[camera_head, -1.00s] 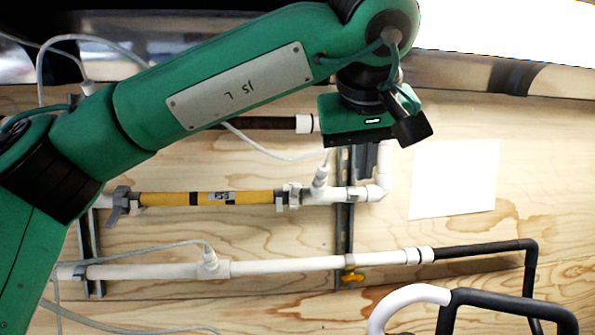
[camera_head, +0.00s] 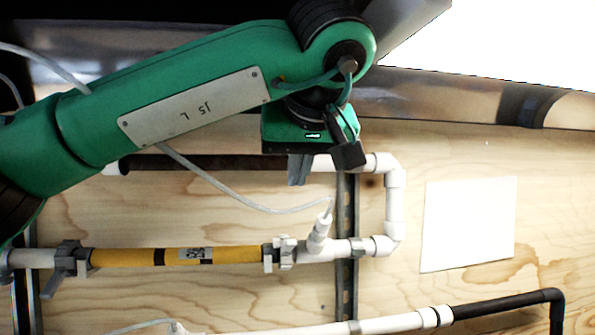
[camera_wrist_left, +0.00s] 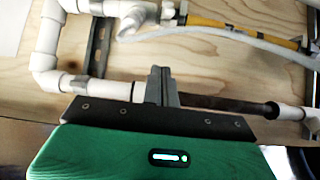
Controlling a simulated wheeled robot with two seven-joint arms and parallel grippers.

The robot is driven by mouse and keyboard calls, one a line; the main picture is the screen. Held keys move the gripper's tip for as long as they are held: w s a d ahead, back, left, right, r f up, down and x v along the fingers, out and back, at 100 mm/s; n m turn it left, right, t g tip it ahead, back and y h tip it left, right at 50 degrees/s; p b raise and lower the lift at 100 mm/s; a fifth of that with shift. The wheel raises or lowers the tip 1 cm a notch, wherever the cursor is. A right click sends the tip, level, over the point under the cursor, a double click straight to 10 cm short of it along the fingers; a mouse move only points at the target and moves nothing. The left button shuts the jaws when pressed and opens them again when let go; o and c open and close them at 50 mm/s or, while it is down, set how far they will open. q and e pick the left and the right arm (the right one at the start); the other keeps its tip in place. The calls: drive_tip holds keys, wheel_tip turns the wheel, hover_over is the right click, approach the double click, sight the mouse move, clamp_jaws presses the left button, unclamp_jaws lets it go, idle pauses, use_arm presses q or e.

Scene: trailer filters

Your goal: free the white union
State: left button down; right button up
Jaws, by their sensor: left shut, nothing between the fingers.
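My left gripper (camera_head: 298,170) is shut and empty, its grey fingers pointing down in front of the upper pipe run. In the left wrist view its fingers (camera_wrist_left: 162,86) stand in front of the place where white pipe (camera_wrist_left: 108,88) meets a dark pipe (camera_wrist_left: 228,104). The dark pipe (camera_head: 212,162) also shows in the head view. The fingers and wrist hide its right-hand joint. A white collar (camera_head: 110,169) sits at its left end. Which white fitting is the union, I cannot tell. Contact between fingers and pipe is unclear. My right gripper is not in view.
Below runs a yellow filter tube (camera_head: 180,256) with grey clamps and a white branch fitting (camera_head: 318,236) carrying a pale cable. A metal rail (camera_head: 346,205) crosses behind the pipes. A white elbow (camera_head: 394,178) and blank sheet (camera_head: 468,224) are to the right.

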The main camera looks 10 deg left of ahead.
use_arm(q)
drive_tip(key=p+x, duration=0.3)
drive_tip(key=x, duration=0.5)
drive_tip(key=shift+w+a, duration=0.2)
drive_tip(key=shift+w, duration=0.1)
drive_tip(key=s+f, duration=0.1)
drive_tip(key=s+d+f+p, duration=0.1)
drive_tip(key=shift+s+f, duration=0.2)
drive_tip(key=shift+f, duration=0.15)
drive_tip(key=shift+f+p, duration=0.2)
drive_tip(key=shift+p, duration=0.1)
drive_tip(key=shift+w+f, duration=0.2)
drive_tip(key=shift+s, duration=0.1)
